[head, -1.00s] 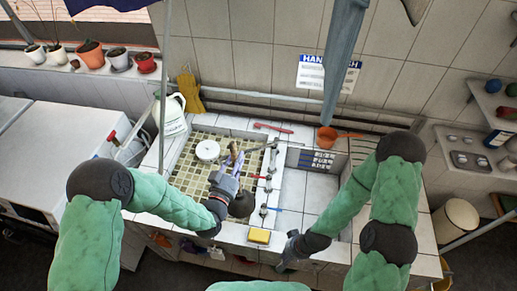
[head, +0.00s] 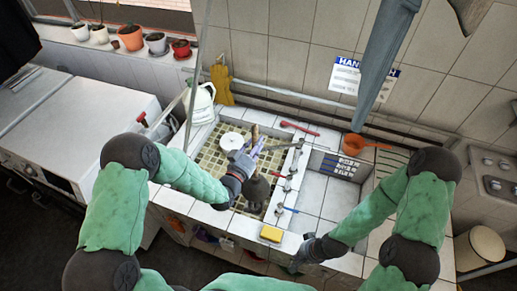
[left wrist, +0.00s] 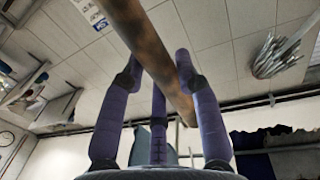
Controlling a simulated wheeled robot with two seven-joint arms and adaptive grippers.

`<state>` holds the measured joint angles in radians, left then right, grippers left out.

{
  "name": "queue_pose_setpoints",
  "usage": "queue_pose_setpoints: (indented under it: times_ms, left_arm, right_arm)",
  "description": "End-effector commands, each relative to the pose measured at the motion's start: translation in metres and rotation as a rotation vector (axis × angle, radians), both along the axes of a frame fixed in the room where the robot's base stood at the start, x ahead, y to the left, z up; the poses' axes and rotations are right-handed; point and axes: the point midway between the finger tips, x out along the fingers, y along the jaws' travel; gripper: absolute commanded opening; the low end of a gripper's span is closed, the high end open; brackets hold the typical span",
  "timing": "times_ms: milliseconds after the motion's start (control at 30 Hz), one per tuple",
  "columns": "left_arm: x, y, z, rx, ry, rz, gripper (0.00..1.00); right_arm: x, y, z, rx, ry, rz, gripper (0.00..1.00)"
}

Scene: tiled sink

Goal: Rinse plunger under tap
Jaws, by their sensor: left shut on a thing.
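The plunger's dark rubber cup (head: 257,188) hangs low over the right side of the tiled sink basin (head: 205,158). My left gripper (head: 245,162) is shut on its brown wooden handle, which crosses between the fingers in the left wrist view (left wrist: 150,50). The handle's upper end shows above the gripper in the head view. Small metal taps (head: 291,172) line the divider right of the basin, apart from the plunger. No running water can be made out. My right gripper (head: 303,255) is low at the front edge of the right basin, its fingers too unclear to read.
A white round object (head: 231,141) is in the left basin. A yellow sponge (head: 271,233) lies on the front ledge. A red-handled tool (head: 299,128) and an orange scoop (head: 355,143) are at the back. A white jug (head: 201,102) stands at the back left corner.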

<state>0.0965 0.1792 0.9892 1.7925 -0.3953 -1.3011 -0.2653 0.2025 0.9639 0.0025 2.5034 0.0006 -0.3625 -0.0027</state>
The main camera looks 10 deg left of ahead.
Motion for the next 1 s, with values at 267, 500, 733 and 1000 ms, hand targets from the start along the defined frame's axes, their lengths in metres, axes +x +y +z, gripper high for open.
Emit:
queue_pose_setpoints:
  times_ms: [267, 500, 733, 1000]
  left_arm:
    - [0.021, 0.012, -0.004, 0.0, -0.003, 0.001, 0.0]
    - [0.038, 0.022, -0.009, 0.001, -0.003, 0.001, 0.0]
    - [0.054, 0.032, -0.014, 0.002, -0.005, 0.001, 0.0]
    - [0.067, 0.039, -0.016, 0.001, -0.003, 0.001, 0.0]
  right_arm:
    - [0.0, 0.0, -0.002, 0.0, 0.0, 0.0, 0.0]
    - [0.0, 0.0, -0.005, 0.0, 0.0, 0.0, 0.0]
    - [0.0, 0.0, -0.025, 0.0, 0.0, 0.0, 0.0]
    - [0.0, 0.0, -0.037, 0.0, 0.0, 0.0, 0.0]
